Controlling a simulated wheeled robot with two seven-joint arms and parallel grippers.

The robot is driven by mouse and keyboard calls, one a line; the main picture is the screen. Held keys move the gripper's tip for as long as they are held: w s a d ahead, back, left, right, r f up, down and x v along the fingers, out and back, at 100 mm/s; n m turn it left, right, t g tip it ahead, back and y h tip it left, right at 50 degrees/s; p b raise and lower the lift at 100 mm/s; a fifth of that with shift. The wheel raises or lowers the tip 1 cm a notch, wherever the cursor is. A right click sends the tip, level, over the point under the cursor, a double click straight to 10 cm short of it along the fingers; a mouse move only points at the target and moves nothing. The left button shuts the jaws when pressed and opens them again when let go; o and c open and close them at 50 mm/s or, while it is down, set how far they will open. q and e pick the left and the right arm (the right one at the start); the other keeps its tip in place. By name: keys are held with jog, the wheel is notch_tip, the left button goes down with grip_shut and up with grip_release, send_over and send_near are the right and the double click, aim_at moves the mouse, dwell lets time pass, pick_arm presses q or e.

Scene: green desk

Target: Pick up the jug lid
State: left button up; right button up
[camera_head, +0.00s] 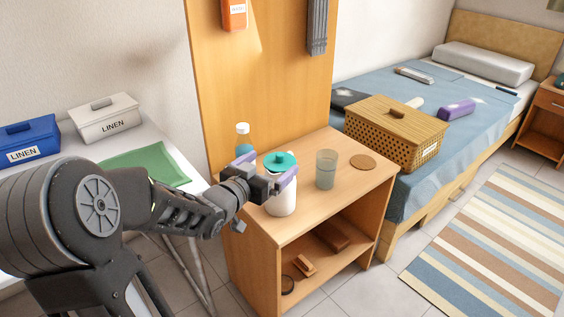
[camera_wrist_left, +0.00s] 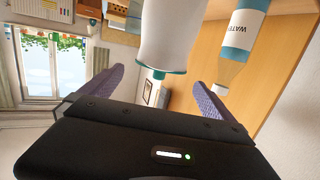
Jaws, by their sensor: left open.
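The jug lid (camera_head: 280,160) is a teal round cap on a white jug (camera_head: 281,202), which stands upright on the wooden bedside cabinet. In the left wrist view the picture is upside down, and the lid (camera_wrist_left: 161,72) shows as a teal rim and knob on the jug (camera_wrist_left: 178,35). My left gripper (camera_head: 266,169) is open and empty, close to the lid in the head view. Its purple fingers (camera_wrist_left: 155,82) show on either side of the lid in the wrist view; I see no contact. My right gripper is in neither view.
A water bottle (camera_head: 243,143) stands close behind the jug, near my left finger. A glass (camera_head: 326,169) and a round coaster (camera_head: 363,162) are to its right on the cabinet top (camera_head: 330,199). A wicker basket (camera_head: 393,137) sits on the bed, and a tall wooden panel (camera_head: 270,85) rises behind.

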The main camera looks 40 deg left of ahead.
aim_at(285, 155)
pick_arm(q)
jog(key=shift+w+a+f, duration=0.1)
jog(key=shift+w+f, duration=0.1)
jog(key=shift+w, duration=0.45)
jog(key=shift+w+f, duration=0.15)
jog(key=shift+w, duration=0.55)
jog(key=w, duration=0.1)
jog(key=w+b, duration=0.1)
jog(key=w, duration=0.3)
jog(key=shift+w+a+f, duration=0.1)
jog(key=shift+a+f, duration=0.2)
jog(key=shift+f, duration=0.05)
jog(key=shift+c, duration=0.2)
jog(key=c, duration=1.3)
notch_tip(285, 155, up, 10)
jog(key=p, duration=0.2)
jog(key=shift+p, duration=0.3)
